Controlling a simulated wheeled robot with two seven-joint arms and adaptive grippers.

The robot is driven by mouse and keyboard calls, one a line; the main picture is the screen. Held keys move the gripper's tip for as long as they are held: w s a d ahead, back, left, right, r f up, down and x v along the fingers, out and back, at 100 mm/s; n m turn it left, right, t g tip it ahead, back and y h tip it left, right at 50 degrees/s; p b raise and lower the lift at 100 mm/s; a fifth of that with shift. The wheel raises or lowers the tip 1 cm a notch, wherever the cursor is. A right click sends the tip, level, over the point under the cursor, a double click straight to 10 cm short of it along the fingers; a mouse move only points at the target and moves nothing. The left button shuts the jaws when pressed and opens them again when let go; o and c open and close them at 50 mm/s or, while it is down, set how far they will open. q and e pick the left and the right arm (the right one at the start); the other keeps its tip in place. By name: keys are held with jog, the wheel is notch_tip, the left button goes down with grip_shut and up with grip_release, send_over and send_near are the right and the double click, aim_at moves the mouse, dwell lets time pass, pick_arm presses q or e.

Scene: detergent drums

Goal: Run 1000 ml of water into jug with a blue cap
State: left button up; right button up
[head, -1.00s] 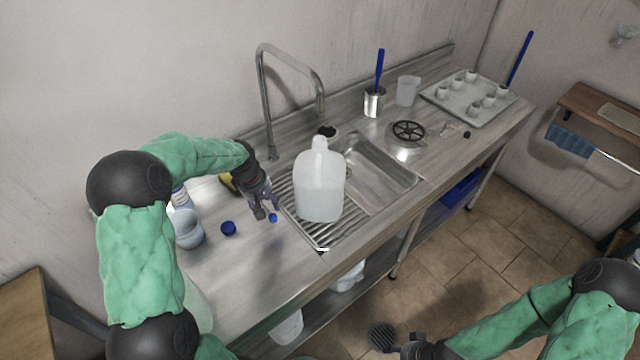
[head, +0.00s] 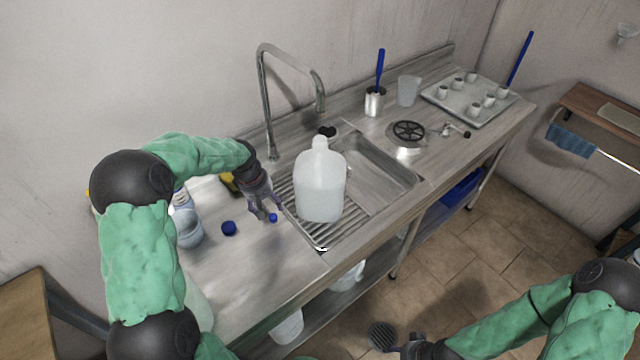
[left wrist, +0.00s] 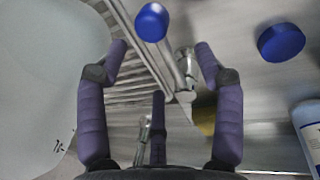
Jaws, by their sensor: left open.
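A translucent white jug (head: 319,190) stands upright on the ribbed drainboard beside the sink (head: 378,170). Its neck shows no blue cap, and its water level is unclear. In the left wrist view the jug's pale side (left wrist: 45,85) fills the left. A small blue cap (head: 273,217) is by my left gripper (head: 264,214); the cap also shows in the left wrist view (left wrist: 152,22). The left gripper's fingers (left wrist: 160,47) are open and empty, with the cap beyond their tips. A larger blue cap (head: 228,228) lies to the left. My right gripper (head: 402,348) is low in view, its fingers unclear.
A gooseneck tap (head: 262,100) rises behind the drainboard. A bottle (head: 187,228) and a yellow item (head: 228,182) are near my left arm. A clear beaker (head: 408,91), a metal pot (head: 374,102) and a tray of cups (head: 450,100) stand farther right. The front left counter is clear.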

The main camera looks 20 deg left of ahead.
pick_arm(q)
jog(key=shift+r, duration=0.15)
jog(key=shift+s+a+r+p, duration=0.1)
jog(key=shift+s+r+p, duration=0.05)
jog(key=shift+r+p, duration=0.8)
jog(key=shift+s+r+p, duration=0.15)
jog(key=shift+r+p, duration=0.45)
jog(key=shift+r, duration=0.5)
notch_tip(320, 180, up, 12)
jog(key=s+a, duration=0.1)
jog(key=s, duration=0.1)
jog(key=shift+f, duration=0.15)
jog(key=shift+s, duration=0.1)
